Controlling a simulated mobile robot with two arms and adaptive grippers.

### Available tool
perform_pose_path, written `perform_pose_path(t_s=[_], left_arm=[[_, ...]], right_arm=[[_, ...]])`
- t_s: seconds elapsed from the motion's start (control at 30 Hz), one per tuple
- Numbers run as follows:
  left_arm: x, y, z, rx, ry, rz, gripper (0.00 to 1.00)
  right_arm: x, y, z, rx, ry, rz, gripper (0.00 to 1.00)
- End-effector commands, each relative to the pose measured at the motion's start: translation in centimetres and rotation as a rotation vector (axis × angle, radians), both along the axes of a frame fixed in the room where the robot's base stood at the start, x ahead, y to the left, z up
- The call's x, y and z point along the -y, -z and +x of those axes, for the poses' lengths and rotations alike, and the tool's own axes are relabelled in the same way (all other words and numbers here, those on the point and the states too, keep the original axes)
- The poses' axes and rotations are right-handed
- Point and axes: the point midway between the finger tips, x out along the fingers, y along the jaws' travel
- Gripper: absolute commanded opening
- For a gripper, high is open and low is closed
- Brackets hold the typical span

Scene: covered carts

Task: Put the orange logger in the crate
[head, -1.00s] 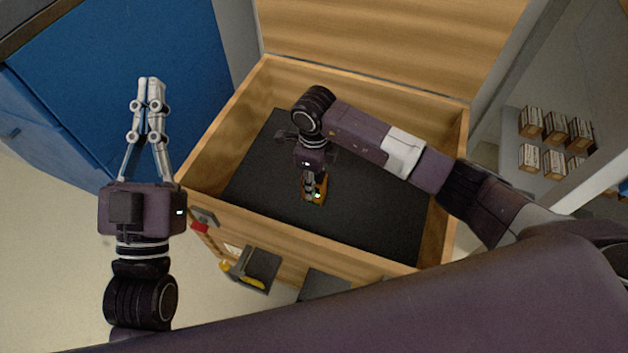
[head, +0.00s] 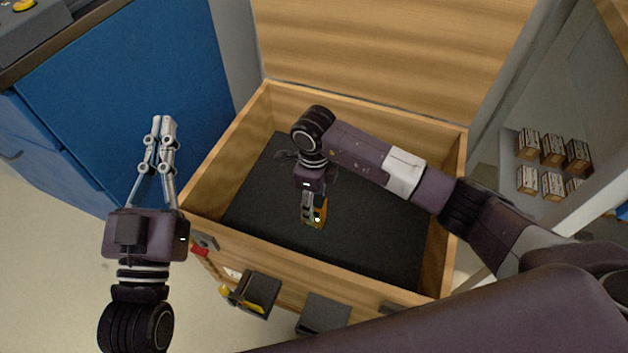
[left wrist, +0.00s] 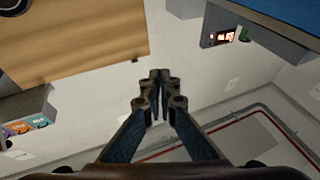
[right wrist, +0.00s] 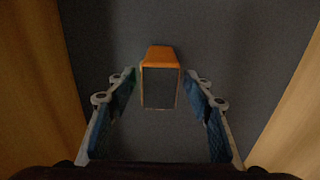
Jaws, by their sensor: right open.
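The orange logger (head: 321,214) stands on the dark floor of the open wooden crate (head: 232,150), near its middle. In the right wrist view the logger (right wrist: 160,85) shows a dark panel with an orange border and end. My right gripper (right wrist: 163,100) reaches down inside the crate, open, with one finger on each side of the logger and visible gaps between. In the head view my right gripper (head: 314,208) partly hides the logger. My left gripper (head: 164,120) is outside the crate on the left, empty, with its fingertips together in the left wrist view (left wrist: 160,75).
The crate's lid (head: 380,45) stands raised at the back. A blue cabinet (head: 130,80) is at the left. A shelf with several small boxes (head: 552,152) is at the right. Dark bins (head: 325,312) hang on the crate's front. The crate floor around the logger is clear.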

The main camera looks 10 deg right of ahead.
Motion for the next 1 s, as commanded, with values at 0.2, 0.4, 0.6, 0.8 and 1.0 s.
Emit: perform_pose_path(t_s=[0.2, 0.4, 0.6, 0.8, 1.0], left_arm=[[-0.4, 4.5, 1.0, -0.218, -0.013, 0.059, 0.00], [-1.0, 9.1, 0.9, -0.419, -0.025, 0.111, 0.00], [-1.8, 13.1, -0.1, -0.595, -0.036, 0.155, 0.00], [-2.3, 15.4, -1.1, -0.701, -0.042, 0.180, 0.00], [-2.4, 16.1, -1.4, -0.730, -0.044, 0.187, 0.00]], right_arm=[[0.0, -3.2, 0.1, 0.003, -0.001, 0.001, 0.47], [0.0, -6.0, 0.1, 0.002, -0.002, 0.000, 0.47], [0.1, -8.6, 0.1, 0.002, -0.002, 0.000, 0.47], [0.0, -10.0, 0.0, 0.001, 0.000, 0.001, 0.47], [0.0, -10.3, 0.0, 0.000, -0.001, 0.000, 0.47]])
